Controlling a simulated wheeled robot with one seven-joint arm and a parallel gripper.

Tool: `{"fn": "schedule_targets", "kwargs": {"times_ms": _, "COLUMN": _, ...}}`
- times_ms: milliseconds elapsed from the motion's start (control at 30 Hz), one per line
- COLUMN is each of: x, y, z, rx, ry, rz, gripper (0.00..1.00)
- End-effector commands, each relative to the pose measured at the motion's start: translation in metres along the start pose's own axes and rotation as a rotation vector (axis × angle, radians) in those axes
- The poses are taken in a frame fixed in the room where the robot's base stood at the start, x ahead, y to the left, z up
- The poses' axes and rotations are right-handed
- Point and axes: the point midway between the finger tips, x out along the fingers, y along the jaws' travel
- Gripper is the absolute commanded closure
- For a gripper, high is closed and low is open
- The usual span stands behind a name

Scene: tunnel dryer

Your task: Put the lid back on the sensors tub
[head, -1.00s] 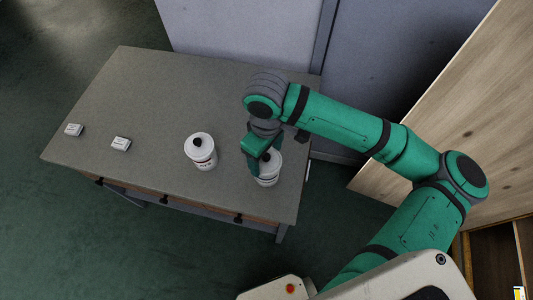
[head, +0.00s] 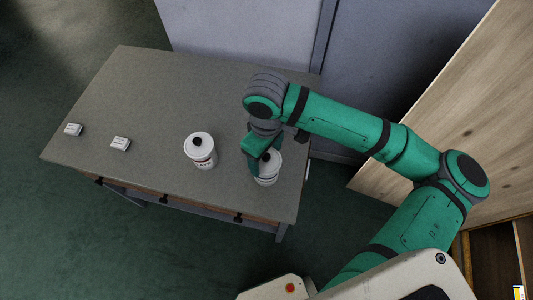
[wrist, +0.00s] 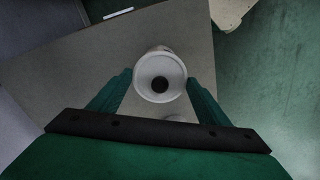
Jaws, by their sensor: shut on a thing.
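My gripper (head: 259,161) points down over the table's right end, its fingers on either side of a round white lid with a black knob. The lid (wrist: 145,72) sits between the fingertips in the wrist view. Below it in the head view is a white tub (head: 267,179), partly hidden by the gripper. Whether the lid rests fully on its rim I cannot tell. A second white tub (head: 202,158) with a black-knobbed lid stands upright to the left, apart from the gripper. The tub labels are too small to read.
Two small white boxes (head: 121,143) (head: 73,129) lie at the left of the grey table (head: 165,95). A grey cabinet (head: 240,35) stands behind the table. A wooden panel (head: 460,100) is at the right. The table's middle and back are clear.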

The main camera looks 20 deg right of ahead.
Motion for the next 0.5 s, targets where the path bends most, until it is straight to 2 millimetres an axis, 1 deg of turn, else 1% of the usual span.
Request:
{"fn": "schedule_targets", "kwargs": {"times_ms": 233, "x": 0.0, "y": 0.0, "z": 0.0, "rx": 0.0, "ry": 0.0, "rz": 0.0, "gripper": 0.51}}
{"fn": "schedule_targets", "kwargs": {"times_ms": 267, "x": 0.0, "y": 0.0, "z": 0.0001, "rx": 0.0, "ry": 0.0, "rz": 0.0, "gripper": 0.25}}
{"fn": "schedule_targets", "kwargs": {"times_ms": 300, "x": 0.0, "y": 0.0, "z": 0.0001, "rx": 0.0, "ry": 0.0, "rz": 0.0, "gripper": 0.15}}
{"fn": "schedule_targets", "kwargs": {"times_ms": 333, "x": 0.0, "y": 0.0, "z": 0.0001, "rx": 0.0, "ry": 0.0, "rz": 0.0, "gripper": 0.08}}
{"fn": "schedule_targets", "kwargs": {"times_ms": 500, "x": 0.0, "y": 0.0, "z": 0.0001, "rx": 0.0, "ry": 0.0, "rz": 0.0, "gripper": 0.08}}
